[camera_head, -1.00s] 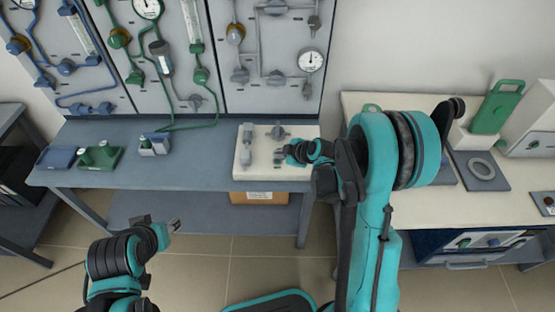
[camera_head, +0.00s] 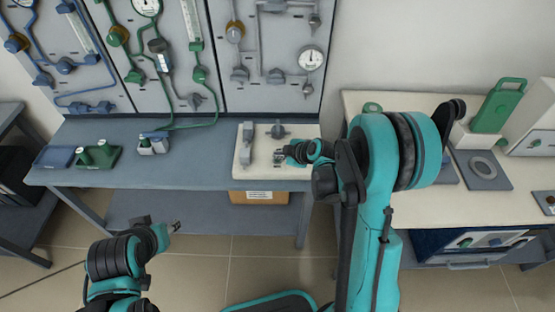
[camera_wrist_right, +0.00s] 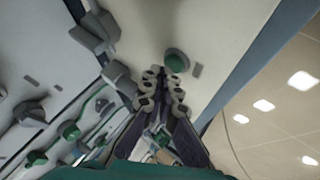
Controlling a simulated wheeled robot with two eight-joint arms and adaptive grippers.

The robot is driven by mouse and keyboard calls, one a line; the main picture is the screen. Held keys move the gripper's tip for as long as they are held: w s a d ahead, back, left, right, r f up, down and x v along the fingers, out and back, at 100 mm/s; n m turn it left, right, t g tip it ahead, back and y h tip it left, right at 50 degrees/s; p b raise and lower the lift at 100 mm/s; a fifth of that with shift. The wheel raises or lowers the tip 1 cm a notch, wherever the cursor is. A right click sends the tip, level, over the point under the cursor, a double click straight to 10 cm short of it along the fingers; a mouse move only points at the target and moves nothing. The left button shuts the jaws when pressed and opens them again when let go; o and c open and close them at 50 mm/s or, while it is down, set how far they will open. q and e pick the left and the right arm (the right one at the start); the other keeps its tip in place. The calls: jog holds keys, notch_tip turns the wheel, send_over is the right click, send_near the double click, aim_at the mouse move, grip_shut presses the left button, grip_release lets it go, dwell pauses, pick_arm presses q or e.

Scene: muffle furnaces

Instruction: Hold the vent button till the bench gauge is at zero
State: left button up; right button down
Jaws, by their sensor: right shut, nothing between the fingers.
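The vent button is a round green button (camera_wrist_right: 177,61) on the white block (camera_head: 243,174) on the bench. In the head view my right gripper covers it. My right gripper (camera_head: 281,154) is shut and empty, low over the block. In the right wrist view its fingertips (camera_wrist_right: 164,76) are right beside the button; I cannot tell if they touch it. A round white gauge (camera_head: 311,58) hangs on the wall panel above the block; its reading is too small to make out. My left gripper (camera_head: 174,227) is over the floor in front of the bench, its opening unclear.
The block also carries grey fittings (camera_head: 278,131). The blue-grey bench (camera_head: 200,174) has free room left of the block, with a green holder (camera_head: 100,157) further left. A white table (camera_head: 440,215) stands at the right. A cardboard box (camera_head: 258,197) is under the bench.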

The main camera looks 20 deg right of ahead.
jog(key=shift+f+b, duration=0.45)
jog(key=shift+b, duration=0.05)
dwell(0.6)
jog(key=shift+r, duration=0.1)
dwell(2.0)
jog(key=shift+r+p, duration=0.65)
jog(key=shift+r, duration=0.15)
jog(key=shift+r+p, duration=1.9)
jog(key=shift+r, duration=0.7)
jog(key=shift+f, duration=0.1)
